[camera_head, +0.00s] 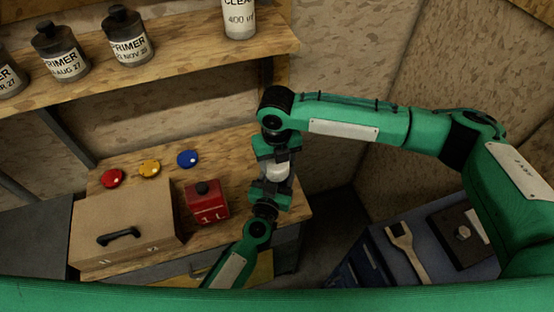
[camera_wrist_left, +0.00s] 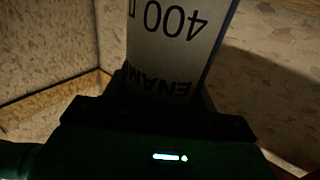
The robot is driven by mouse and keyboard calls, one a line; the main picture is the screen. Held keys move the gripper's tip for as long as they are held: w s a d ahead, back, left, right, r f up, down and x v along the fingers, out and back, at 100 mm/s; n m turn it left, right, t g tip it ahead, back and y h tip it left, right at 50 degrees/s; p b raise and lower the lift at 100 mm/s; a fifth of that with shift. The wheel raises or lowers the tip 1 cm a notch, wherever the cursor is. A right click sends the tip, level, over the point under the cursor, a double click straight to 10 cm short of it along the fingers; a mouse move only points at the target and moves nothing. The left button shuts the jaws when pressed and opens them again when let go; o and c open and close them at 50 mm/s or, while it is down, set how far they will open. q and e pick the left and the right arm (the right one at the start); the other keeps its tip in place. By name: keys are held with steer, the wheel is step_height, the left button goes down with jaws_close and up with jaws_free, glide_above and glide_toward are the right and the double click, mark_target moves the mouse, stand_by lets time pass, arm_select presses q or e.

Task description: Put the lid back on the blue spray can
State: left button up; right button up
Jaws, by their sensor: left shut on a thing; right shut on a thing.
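A pale spray can (camera_head: 279,170) is between my two grippers, above the right end of the bench. My left gripper (camera_head: 271,188) comes up from below and is shut on the can's lower part. The left wrist view shows the can's label (camera_wrist_left: 168,45) upside down, with "400" and part of "ENAM" readable. My right gripper (camera_head: 277,152) points down and is shut at the can's upper end; its fingers hide what it grips, so I cannot tell if that is a lid or the can. A blue disc (camera_head: 187,158) lies on the bench.
A yellow disc (camera_head: 149,168) and a red disc (camera_head: 112,178) lie by the blue one. A red tin (camera_head: 207,203) and a cardboard-coloured box (camera_head: 125,225) stand on the bench. A shelf (camera_head: 185,65) above holds several bottles. A tool cart (camera_head: 375,243) is at right.

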steer(key=shift+f, duration=0.15)
steer(key=o, duration=1)
step_height(320, 180, up, 8)
steer(key=shift+f, duration=0.25)
arm_select(q)
steer(key=o, duration=1.4)
steer(key=shift+o, duration=0.2)
